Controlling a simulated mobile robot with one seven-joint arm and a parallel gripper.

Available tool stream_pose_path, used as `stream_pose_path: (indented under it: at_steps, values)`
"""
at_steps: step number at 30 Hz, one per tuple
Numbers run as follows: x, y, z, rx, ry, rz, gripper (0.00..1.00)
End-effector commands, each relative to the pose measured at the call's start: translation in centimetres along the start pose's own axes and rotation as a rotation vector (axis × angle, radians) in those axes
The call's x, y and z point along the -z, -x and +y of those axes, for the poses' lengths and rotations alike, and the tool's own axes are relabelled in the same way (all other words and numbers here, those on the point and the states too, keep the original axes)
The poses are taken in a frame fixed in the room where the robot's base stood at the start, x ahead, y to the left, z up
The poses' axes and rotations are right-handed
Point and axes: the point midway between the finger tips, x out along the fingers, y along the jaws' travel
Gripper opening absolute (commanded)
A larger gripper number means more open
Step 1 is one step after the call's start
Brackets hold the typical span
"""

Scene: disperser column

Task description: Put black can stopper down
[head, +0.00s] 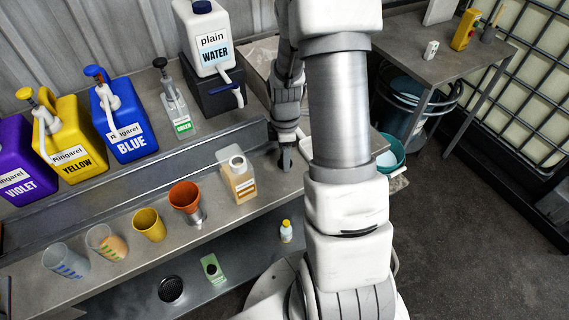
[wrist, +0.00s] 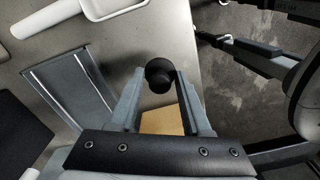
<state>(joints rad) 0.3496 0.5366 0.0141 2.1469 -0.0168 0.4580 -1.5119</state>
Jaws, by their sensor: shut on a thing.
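My gripper (wrist: 160,84) is shut on the black can stopper (wrist: 158,70), a small round dark knob between its two grey fingertips in the wrist view. In the head view my gripper (head: 285,157) points down near the right end of the lower bench, and the stopper cannot be told clearly from it. A tan can (head: 243,188) with a round white mouth stands on that bench, to the left of my gripper. A tan patch shows between the fingers in the wrist view; I cannot tell what it is.
An orange cup (head: 184,195), a yellow cup (head: 149,225) and clear beakers (head: 105,243) stand left of the can. Coloured jugs (head: 122,118) and a water container (head: 205,38) stand on the raised shelf behind. Bare bench (head: 275,180) lies between the can and the bench's right end.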

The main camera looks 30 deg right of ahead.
Motion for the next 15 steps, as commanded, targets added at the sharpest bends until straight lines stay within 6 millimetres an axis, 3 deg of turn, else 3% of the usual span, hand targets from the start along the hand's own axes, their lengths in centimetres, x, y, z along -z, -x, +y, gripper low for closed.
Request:
stream_pose_path:
  at_steps: [9, 15]
  values:
    - [0.1, -3.3, 0.0, 0.003, 0.000, 0.000, 0.00]
    - [0.1, -4.1, 0.1, 0.000, 0.000, 0.000, 0.00]
